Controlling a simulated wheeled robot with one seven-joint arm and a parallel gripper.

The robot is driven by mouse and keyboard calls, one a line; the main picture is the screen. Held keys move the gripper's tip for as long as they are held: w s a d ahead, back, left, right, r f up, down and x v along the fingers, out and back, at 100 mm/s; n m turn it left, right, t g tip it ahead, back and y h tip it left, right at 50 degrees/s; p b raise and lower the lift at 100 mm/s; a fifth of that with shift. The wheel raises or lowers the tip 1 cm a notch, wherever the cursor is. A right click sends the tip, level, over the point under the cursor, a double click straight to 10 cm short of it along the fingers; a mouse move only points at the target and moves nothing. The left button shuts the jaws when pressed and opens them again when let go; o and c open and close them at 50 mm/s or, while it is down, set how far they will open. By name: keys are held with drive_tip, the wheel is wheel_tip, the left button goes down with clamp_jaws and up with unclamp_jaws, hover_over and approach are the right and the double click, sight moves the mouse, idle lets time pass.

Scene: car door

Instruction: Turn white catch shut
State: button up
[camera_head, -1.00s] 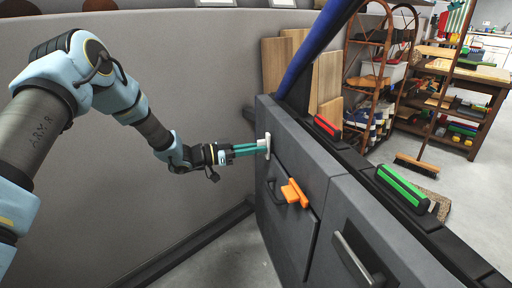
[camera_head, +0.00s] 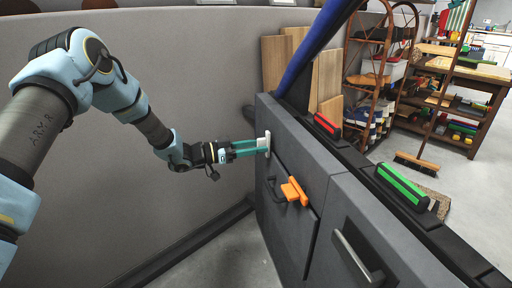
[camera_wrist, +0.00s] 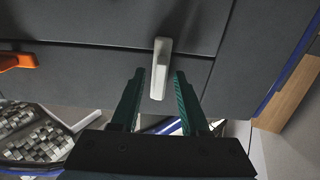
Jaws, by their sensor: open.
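The white catch (camera_head: 267,143) is on the grey car door (camera_head: 330,205), near the door's upper left corner in the head view. In the wrist view the white catch (camera_wrist: 160,68) is a narrow bar standing lengthwise on the dark panel, its near end between the fingertips. My gripper (camera_head: 262,147) points at the catch from the left. In the wrist view my gripper (camera_wrist: 158,78) is open, with one teal finger on each side of the catch. A gap shows on both sides, so the fingers do not appear to press on it.
An orange catch (camera_head: 293,191) sits on the door by a dark handle, right of and below the white one. Red (camera_head: 327,125) and green (camera_head: 403,187) blocks lie along the door top. A grey wall (camera_head: 190,90) stands behind my arm.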

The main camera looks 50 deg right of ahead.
drive_tip(key=v, duration=1.1)
drive_tip(key=shift+w, duration=0.1)
drive_tip(key=w+a+r+n+t+y, duration=0.1)
drive_tip(key=w+a+n+t+y, duration=0.1)
drive_tip(key=w+a+n+t, duration=0.5)
drive_tip(key=w+a+r+n+t+y, duration=0.15)
drive_tip(key=w+a+t, duration=0.3)
drive_tip(key=w, duration=0.55)
drive_tip(key=w+a+r+n+t+y, duration=0.1)
drive_tip(key=w+a+n+t+y, duration=0.15)
drive_tip(key=a, duration=0.55)
drive_tip(key=w+a+r+n+t+y, duration=0.1)
drive_tip(key=w+a+n+t+y, duration=0.15)
drive_tip(key=a, duration=0.65)
drive_tip(key=s+a+n+g+y, duration=0.2)
drive_tip(key=s+a+n+y, duration=0.5)
drive_tip(key=a, duration=0.7)
drive_tip(key=s+a+r+n+g, duration=0.1)
drive_tip(key=s+a+n+g, duration=0.45)
drive_tip(key=s, duration=0.95)
wheel_tip(320, 180, up, 18)
drive_tip(key=a+m+t+p, duration=0.1)
drive_tip(key=m+p, duration=0.2)
drive_tip(key=p, duration=1.4)
drive_tip(key=shift+w+a+t+p, duration=0.35)
drive_tip(key=shift+t, duration=0.05)
